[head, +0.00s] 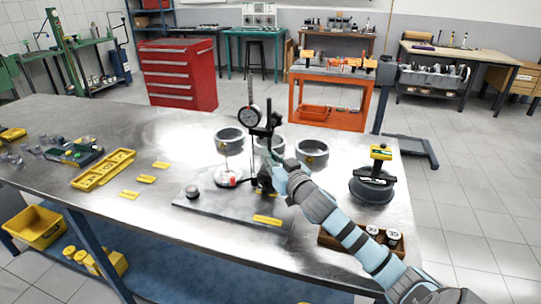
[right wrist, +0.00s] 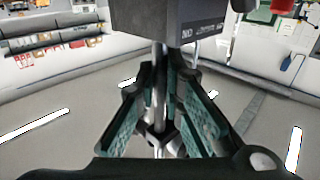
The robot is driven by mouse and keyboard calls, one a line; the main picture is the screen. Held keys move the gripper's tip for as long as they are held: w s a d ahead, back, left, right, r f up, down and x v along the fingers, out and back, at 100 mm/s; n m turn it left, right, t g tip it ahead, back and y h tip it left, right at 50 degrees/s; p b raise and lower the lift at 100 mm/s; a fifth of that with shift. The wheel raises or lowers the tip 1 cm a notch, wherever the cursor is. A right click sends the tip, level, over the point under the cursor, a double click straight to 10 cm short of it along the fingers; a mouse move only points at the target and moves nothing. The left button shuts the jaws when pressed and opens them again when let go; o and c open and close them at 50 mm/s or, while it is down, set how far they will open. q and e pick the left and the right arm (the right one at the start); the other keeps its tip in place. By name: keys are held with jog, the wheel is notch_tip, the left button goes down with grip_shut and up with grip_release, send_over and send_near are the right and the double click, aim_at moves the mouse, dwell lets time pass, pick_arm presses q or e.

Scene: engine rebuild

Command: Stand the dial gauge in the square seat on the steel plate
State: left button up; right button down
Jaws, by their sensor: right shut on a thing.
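The gauge looks upright over the steel plate (head: 215,208); I cannot tell whether the base touches the plate. The square seat cannot be made out; the base and gripper cover that part of the plate. My left gripper is out of view.
A yellow tray (head: 103,170) lies left.

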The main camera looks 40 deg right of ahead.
dwell(0.6)
jog(key=c, duration=1.6)
grip_release()
jog(key=shift+s+a, duration=0.1)
jog(key=shift+c, duration=0.2)
jog(key=shift+f, duration=0.25)
jog(key=s+a, duration=0.2)
jog(key=s, duration=0.9)
jog(key=shift+s+r, duration=0.15)
jog(key=shift+s, duration=0.2)
